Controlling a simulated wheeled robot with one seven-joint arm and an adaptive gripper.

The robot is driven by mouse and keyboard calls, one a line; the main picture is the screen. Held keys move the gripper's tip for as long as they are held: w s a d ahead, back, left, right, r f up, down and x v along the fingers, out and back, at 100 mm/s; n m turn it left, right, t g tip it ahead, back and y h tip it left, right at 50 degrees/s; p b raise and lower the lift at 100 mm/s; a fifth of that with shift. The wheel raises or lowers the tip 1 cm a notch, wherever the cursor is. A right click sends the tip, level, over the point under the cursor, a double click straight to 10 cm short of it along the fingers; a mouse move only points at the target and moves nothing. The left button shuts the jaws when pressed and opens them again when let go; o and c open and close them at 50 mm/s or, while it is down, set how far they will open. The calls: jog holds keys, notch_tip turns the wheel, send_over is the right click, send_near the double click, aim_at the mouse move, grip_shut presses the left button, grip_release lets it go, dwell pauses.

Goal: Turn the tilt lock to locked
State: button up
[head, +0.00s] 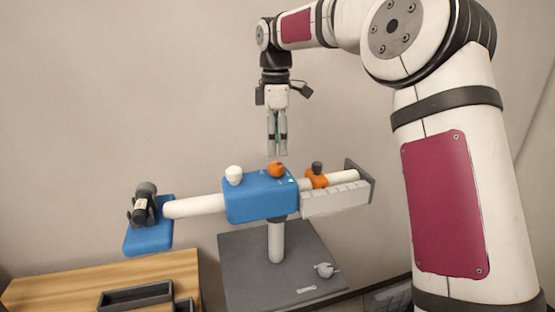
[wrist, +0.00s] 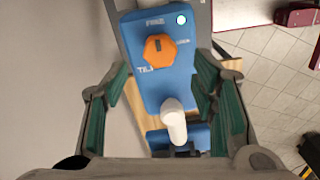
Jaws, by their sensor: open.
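The tilt lock is an orange faceted knob (head: 277,169) on top of the blue housing (head: 259,198). In the wrist view the knob (wrist: 160,51) sits on the blue face between blurred labels; one above seems to read FREE, one at lower left TILT, and a small one at right is hard to read. A thin dark mark on the knob appears to point up toward FREE. My gripper (head: 277,152) points straight down just above the knob. Its fingers are open and apart, with nothing between them; they seem clear of the knob.
A white knob (head: 233,175) stands left of the orange one. A white arm (head: 195,205) runs left to a blue plate with a black device (head: 145,203). An orange clamp (head: 317,180) and white block (head: 334,199) are at right. A grey base (head: 250,285) stands below.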

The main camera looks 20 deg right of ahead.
aim_at(276, 165)
jog(key=shift+f+p, duration=0.7)
jog(key=shift+f, duration=2.4)
jog(key=c, duration=1.2)
